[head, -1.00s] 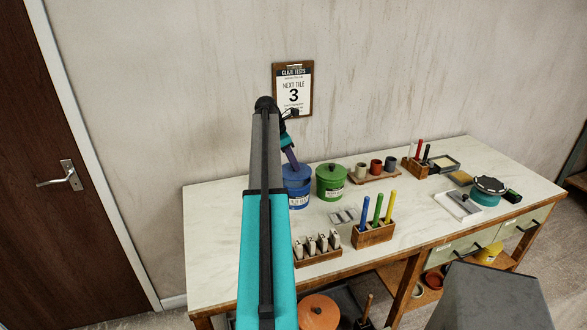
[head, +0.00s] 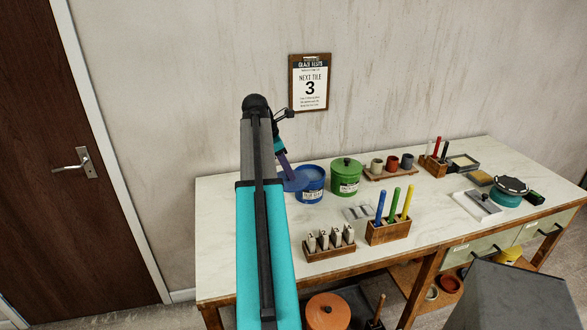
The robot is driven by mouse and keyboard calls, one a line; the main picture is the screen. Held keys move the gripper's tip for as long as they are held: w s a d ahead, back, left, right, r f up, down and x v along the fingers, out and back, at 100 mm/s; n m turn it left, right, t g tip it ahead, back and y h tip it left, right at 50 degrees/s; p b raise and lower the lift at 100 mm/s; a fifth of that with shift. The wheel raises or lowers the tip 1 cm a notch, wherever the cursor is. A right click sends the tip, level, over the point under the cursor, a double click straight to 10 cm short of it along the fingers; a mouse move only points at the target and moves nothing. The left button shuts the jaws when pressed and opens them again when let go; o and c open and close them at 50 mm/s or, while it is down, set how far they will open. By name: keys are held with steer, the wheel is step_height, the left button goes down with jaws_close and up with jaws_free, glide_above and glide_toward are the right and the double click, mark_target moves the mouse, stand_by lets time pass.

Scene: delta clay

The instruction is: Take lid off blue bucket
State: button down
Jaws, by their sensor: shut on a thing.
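The blue bucket (head: 312,187) stands on the worktop near its back left, with its rim exposed and a white label on its side. The blue lid (head: 292,183) is off the bucket, just left of it and overlapping its edge in the view. My purple gripper (head: 287,171) reaches down to the lid from above and is shut on it. The fingertips are small and partly hidden. I cannot tell the exact gap between lid and bucket. My arm hides the worktop just left of the lid.
A green lidded bucket (head: 346,178) stands close to the right of the blue one. A wooden block of numbered tiles (head: 330,245) and a holder with coloured pens (head: 388,230) stand in front. The worktop (head: 217,240) is clear at the left end.

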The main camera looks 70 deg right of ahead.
steer(key=shift+a+r, duration=0.1)
steer(key=shift+a, duration=0.5)
steer(key=shift+w, duration=0.15)
steer(key=w+a+f+n, duration=0.1)
steer(key=w+a+f, duration=0.2)
steer(key=w+a, duration=1.1)
steer(key=w+a+f+n, duration=0.1)
steer(key=w+a+f, duration=0.1)
steer(key=w+a, duration=1.1)
steer(key=w+a+f, duration=0.1)
steer(key=w+a, duration=0.1)
steer(key=a, duration=1)
steer(key=w+a+f, duration=0.2)
steer(key=w+a, duration=0.1)
steer(key=a, duration=0.9)
steer(key=w+a+f+n+h, duration=0.1)
steer(key=w+a, duration=0.1)
steer(key=a, duration=1)
steer(key=shift+w+a+f+t, duration=0.2)
steer(key=shift+w+f+t, duration=0.1)
steer(key=shift+f, duration=0.1)
steer(key=shift+s, duration=0.15)
